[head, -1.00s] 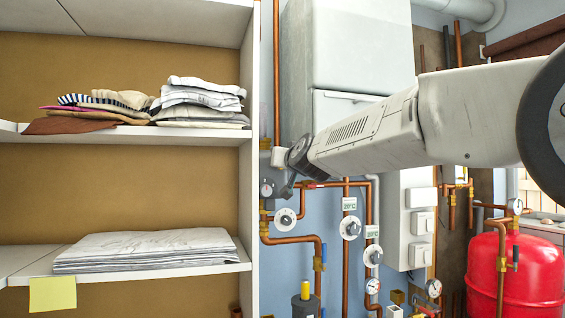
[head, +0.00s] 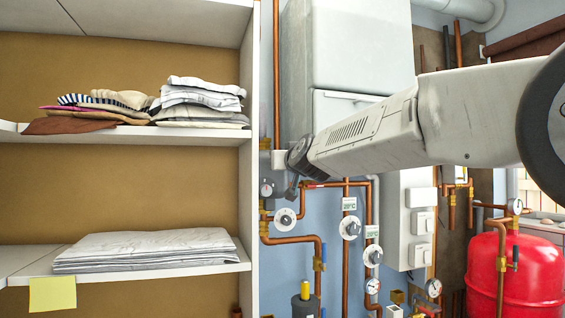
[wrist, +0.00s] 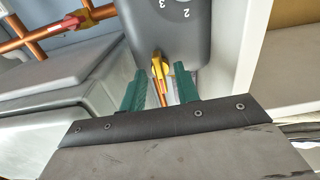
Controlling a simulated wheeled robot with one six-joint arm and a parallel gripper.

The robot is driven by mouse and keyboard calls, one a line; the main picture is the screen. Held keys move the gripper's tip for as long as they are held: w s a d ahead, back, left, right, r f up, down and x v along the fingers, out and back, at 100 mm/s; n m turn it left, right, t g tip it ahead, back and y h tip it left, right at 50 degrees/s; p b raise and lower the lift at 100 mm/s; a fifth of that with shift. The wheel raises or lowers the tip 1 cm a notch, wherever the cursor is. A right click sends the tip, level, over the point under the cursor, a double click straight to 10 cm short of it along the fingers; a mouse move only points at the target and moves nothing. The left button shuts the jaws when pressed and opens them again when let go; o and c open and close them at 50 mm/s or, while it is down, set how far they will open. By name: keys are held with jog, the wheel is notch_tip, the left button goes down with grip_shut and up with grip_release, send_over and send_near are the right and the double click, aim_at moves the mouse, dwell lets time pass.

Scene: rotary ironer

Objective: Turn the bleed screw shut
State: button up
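I cannot pick out the bleed screw with certainty. In the wrist view my gripper (wrist: 160,69) has its two green fingers apart. A yellow fitting (wrist: 159,66) with a red mark shows in the gap between them, with a copper-coloured length below it. I cannot tell its depth or whether a finger touches it. A dark grey body (wrist: 170,25) marked 2 and 3 lies just beyond the fingertips. In the head view my arm's end is beside the pipes by the shelf's right edge, and the fingers are not clear there.
A shelf unit (head: 247,205) with folded linen (head: 145,249) stands at the left. Copper pipes carry dials (head: 351,228) and gauges (head: 372,286) below my arm. A white cabinet (head: 355,50) hangs behind it. A red tank (head: 515,270) stands at the right.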

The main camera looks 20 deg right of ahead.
jog(key=shift+s, duration=0.1)
jog(key=s, duration=0.7)
jog(key=shift+s, duration=0.35)
jog(key=s+a+f+n+g+y, duration=0.15)
jog(key=s+f+g, duration=0.35)
jog(key=f, duration=0.5)
jog(key=s+a+f+m+g+y, duration=0.15)
jog(key=s+f+g, duration=0.35)
jog(key=f, duration=0.5)
jog(key=s+d+f+g+h, duration=0.1)
jog(key=s+f, duration=0.4)
jog(key=s, duration=0.5)
jog(key=s+d+f+g+h, duration=0.1)
jog(key=s+f, duration=0.4)
jog(key=s, duration=0.5)
jog(key=s+d+f+g+h, duration=0.1)
jog(key=s+d+f+g, duration=0.2)
jog(key=s, duration=0.7)
notch_tip(320, 180, down, 2)
jog(key=shift+s+d+g, duration=0.15)
jog(key=shift+d+g, duration=0.15)
jog(key=shift+g, duration=0.6)
